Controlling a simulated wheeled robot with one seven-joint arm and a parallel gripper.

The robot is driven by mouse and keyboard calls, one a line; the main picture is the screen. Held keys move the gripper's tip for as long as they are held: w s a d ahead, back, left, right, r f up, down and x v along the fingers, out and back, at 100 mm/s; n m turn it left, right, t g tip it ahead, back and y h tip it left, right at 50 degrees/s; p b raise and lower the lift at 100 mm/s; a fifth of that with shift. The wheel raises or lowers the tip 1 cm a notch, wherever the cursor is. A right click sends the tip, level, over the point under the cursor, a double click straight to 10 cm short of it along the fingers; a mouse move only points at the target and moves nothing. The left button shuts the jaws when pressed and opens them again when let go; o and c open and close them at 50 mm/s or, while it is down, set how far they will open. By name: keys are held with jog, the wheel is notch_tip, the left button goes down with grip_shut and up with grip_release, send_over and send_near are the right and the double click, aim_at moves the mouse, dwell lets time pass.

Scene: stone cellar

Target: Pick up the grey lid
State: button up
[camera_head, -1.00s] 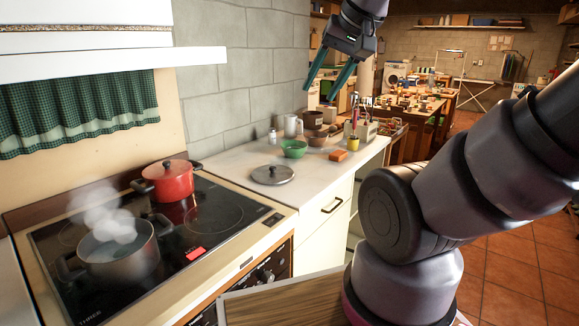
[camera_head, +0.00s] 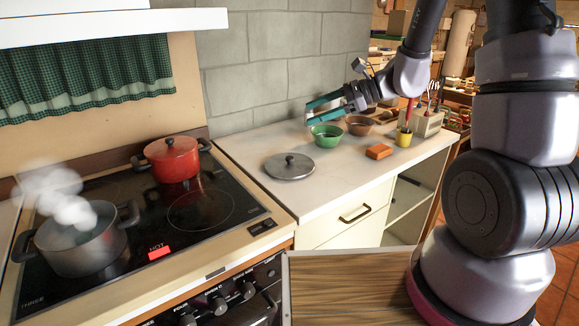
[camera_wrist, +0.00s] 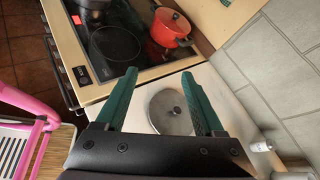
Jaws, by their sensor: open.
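The grey lid (camera_head: 289,166) is a round, shallow metal disc with a dark knob in its middle. It lies flat on the pale counter (camera_head: 252,148), to the right of the stove. It also shows in the wrist view (camera_wrist: 170,112), between and beyond my two green fingers. My gripper (camera_head: 310,112) is above the counter near the back wall, up and to the right of the lid, apart from it. Its fingers are spread with nothing between them, as the wrist view (camera_wrist: 160,82) also shows.
A steaming grey pot (camera_head: 78,240) and a red lidded pot (camera_head: 172,160) stand on the black cooktop. A green bowl (camera_head: 327,136), brown bowl (camera_head: 359,126), orange block (camera_head: 379,151) and yellow cup (camera_head: 404,138) stand right of the lid. The counter around the lid is clear.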

jog(key=w+f+m+t, duration=0.2)
jog(key=w+f+m, duration=0.25)
jog(key=f, duration=0.35)
jog(key=m+t+h, duration=0.2)
jog(key=m+t, duration=0.1)
jog(key=m, duration=0.1)
send_near(292, 158)
jog(key=x, duration=0.2)
jog(key=shift+w+a+f, duration=0.1)
jog(key=shift+w+f, duration=0.15)
jog(key=shift+w, duration=0.1)
jog(key=shift+x, duration=3.1)
jog(key=shift+r, duration=0.15)
grip_shut()
